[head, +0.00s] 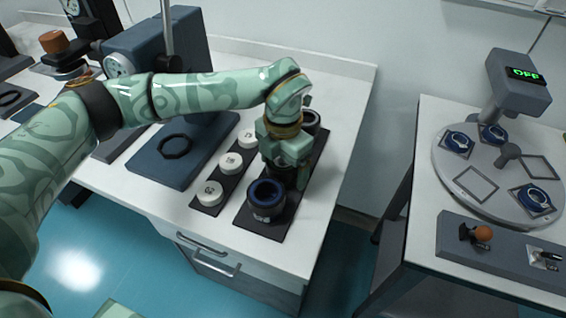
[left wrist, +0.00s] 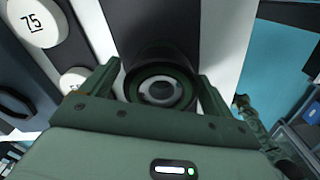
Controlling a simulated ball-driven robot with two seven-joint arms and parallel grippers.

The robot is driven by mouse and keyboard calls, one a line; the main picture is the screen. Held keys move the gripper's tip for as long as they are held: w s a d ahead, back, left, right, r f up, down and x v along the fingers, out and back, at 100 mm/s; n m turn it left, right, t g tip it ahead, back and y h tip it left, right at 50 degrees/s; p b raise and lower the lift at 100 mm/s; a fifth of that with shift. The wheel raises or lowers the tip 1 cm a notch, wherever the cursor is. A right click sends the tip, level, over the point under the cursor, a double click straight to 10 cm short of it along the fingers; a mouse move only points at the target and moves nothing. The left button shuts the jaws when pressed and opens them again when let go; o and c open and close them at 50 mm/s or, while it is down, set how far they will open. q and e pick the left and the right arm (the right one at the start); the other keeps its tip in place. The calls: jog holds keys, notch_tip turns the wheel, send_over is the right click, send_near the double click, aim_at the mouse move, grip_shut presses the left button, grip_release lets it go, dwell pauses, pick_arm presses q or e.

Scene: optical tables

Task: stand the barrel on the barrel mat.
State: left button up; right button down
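My left gripper (head: 287,168) points down over a dark strip (head: 240,222) on the white table, at a dark barrel in the middle of the row. In the left wrist view this barrel (left wrist: 161,88) shows from above as a dark cylinder with a green ring, between the spread fingers (left wrist: 160,80). I cannot tell whether they touch it. A blue-rimmed barrel (head: 265,200) stands in front and another dark barrel (head: 309,122) behind. A dark ring-shaped mark (head: 175,146) lies on a blue-grey base; I cannot tell whether it is the barrel mat.
White numbered discs (head: 208,194) sit on a second dark strip just left of the barrels. A blue-grey instrument (head: 155,45) with a post stands behind the ring mark.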

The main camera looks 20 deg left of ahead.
pick_arm(q)
jog(key=shift+r, duration=0.1)
notch_tip(320, 180, up, 12)
jog(key=p, duration=0.3)
dwell(0.4)
